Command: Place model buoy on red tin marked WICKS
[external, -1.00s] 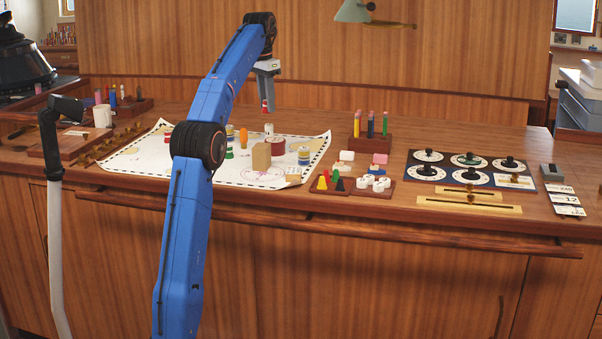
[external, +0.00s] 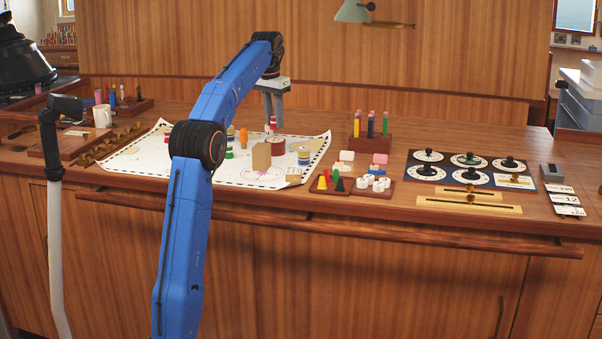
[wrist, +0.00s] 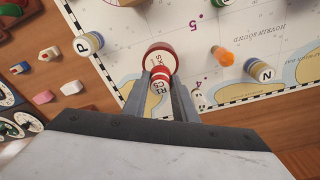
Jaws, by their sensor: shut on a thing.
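My gripper (external: 273,123) is shut on the small red and white model buoy (external: 273,121), which is upright between the fingertips. The red tin (external: 277,147) stands on the chart directly below the buoy in the external view. In the wrist view my gripper (wrist: 160,92) holds the buoy (wrist: 160,82) between two grey fingers. The round tin (wrist: 161,51) shows its red rim and pale lid with red lettering just beyond the buoy, which overlaps its near edge. I cannot tell whether buoy and tin touch.
A wooden block (external: 261,156) stands in front of the tin on the chart (external: 232,180). A pen holder (external: 371,147) is to the right.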

